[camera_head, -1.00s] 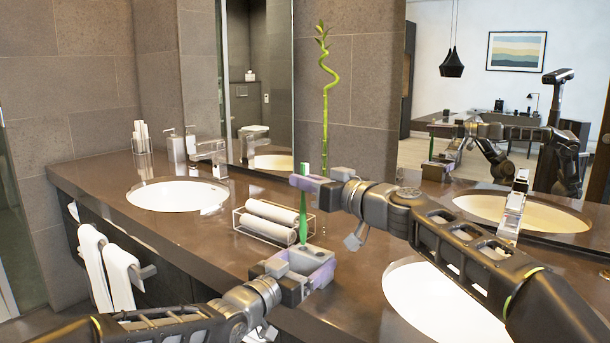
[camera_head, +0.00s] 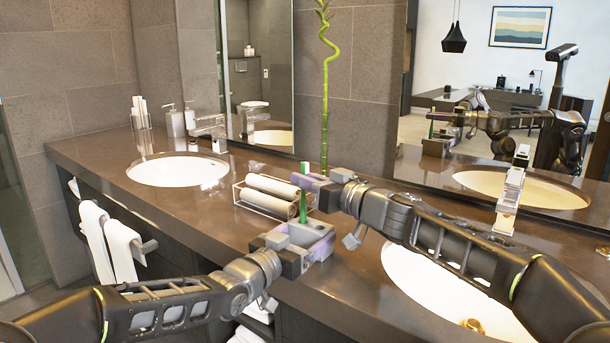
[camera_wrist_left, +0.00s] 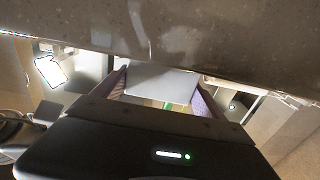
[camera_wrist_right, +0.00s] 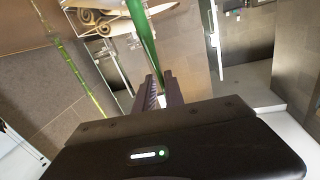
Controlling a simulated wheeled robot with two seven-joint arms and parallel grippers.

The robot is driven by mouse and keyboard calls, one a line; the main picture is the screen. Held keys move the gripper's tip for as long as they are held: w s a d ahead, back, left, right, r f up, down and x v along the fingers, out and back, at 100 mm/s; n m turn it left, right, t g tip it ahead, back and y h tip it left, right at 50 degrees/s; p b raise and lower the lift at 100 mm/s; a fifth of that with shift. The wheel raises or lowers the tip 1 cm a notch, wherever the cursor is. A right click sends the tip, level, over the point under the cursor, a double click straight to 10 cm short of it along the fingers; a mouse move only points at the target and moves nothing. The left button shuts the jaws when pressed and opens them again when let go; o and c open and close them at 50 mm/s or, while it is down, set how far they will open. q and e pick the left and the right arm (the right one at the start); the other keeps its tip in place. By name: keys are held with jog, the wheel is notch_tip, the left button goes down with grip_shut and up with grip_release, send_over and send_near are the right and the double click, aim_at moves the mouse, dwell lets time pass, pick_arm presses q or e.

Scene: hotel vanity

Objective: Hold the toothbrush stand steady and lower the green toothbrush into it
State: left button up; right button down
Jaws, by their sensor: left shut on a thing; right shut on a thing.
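The toothbrush stand is a grey block (camera_head: 317,239) with openings on top, at the counter's front edge. My left gripper (camera_head: 291,250) is shut on it; in the left wrist view the stand (camera_wrist_left: 160,80) sits between the purple finger pads. The green toothbrush (camera_head: 303,207) is upright in my right gripper (camera_head: 308,183), which is shut on it above the stand. Its lower end meets the stand's far part; I cannot tell whether it is inside an opening. The brush (camera_wrist_right: 143,35) also rises from the fingers in the right wrist view.
A wire rack (camera_head: 240,208) with rolled white towels stands just behind and left of the stand. One sink (camera_head: 178,170) is at the left and another (camera_head: 425,290) lies under my right arm. A faucet (camera_head: 512,190) stands at the right.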

dwell(0.3)
jog(key=c, duration=1.3)
grip_release()
jog(key=shift+c, duration=0.2)
jog(key=v, duration=1.2)
pick_arm(q)
jog(key=o, duration=1.5)
